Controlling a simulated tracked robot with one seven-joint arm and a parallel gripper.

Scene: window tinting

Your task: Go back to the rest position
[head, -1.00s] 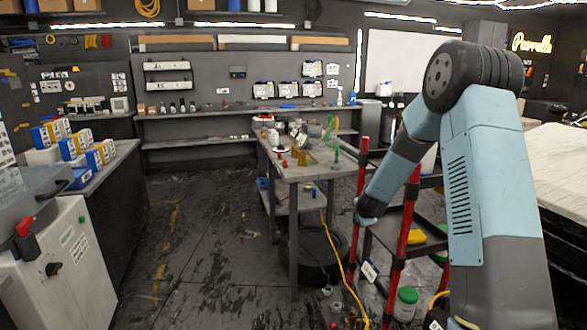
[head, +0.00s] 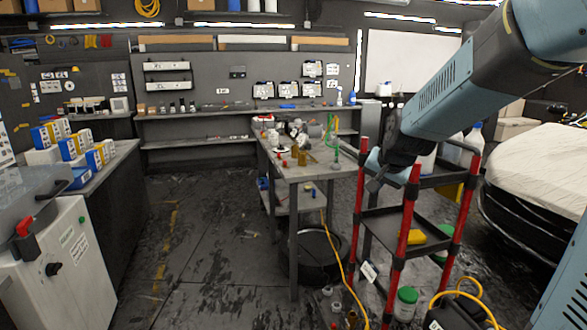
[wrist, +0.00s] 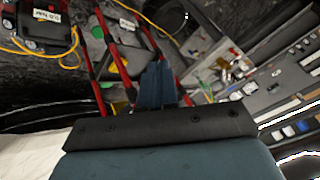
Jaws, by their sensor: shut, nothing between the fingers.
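My gripper (head: 374,186) is in the head view at right of centre, at the end of my blue-grey arm. It is above and in front of the red-posted cart (head: 405,215), near its upper left. Its fingers point down and to the left. In the wrist view my gripper (wrist: 157,88) shows as blue-grey fingers close together, with nothing held. I cannot tell whether it touches the cart.
A workbench (head: 310,172) with tools and small bottles stands left of the gripper. A covered car (head: 545,160) is at right. A grey cabinet (head: 60,250) is at left. The floor (head: 210,230) between is open. A yellow cable (head: 345,280) lies near the cart.

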